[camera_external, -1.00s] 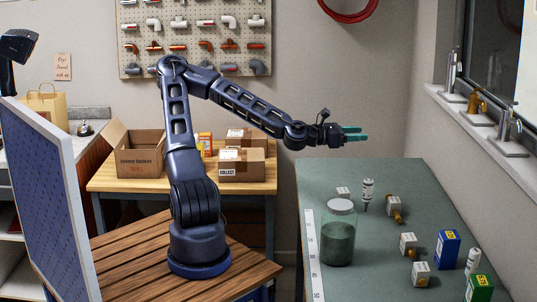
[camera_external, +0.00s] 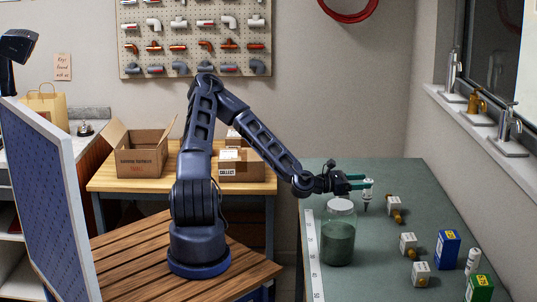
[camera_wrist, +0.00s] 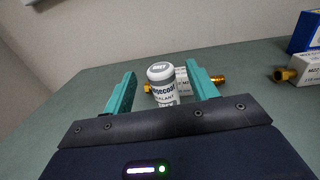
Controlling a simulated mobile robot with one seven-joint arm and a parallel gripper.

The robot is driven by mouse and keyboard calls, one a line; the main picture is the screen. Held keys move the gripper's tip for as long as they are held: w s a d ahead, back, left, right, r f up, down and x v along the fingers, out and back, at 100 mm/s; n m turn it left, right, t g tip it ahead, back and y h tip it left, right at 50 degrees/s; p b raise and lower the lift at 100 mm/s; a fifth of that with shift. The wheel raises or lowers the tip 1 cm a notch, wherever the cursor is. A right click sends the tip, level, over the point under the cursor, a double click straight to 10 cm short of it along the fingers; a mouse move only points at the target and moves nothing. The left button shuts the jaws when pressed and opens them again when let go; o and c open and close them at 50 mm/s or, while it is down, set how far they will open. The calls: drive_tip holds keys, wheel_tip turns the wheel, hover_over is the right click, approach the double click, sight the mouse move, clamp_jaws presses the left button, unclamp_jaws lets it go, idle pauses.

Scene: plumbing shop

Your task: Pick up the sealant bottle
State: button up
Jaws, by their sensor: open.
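The sealant bottle (camera_wrist: 165,97) is white with a grey label band and a grey-white cap. It stands upright between the two teal fingers in the wrist view. In the external view the lower part of the bottle (camera_external: 366,201) shows below my gripper (camera_external: 367,184), at the far side of the green table. My gripper (camera_wrist: 160,72) is open, with a gap between the bottle and each finger. A second white bottle (camera_external: 473,261) stands near the right edge of the table.
A large glass jar (camera_external: 339,238) stands just in front of my gripper. Small white boxes with brass fittings (camera_external: 394,208), a blue box (camera_external: 447,248) and a green box (camera_external: 480,290) stand to the right. A white box (camera_wrist: 183,82) is close behind the bottle.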

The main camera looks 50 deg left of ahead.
drive_tip(key=shift+x, duration=2.4)
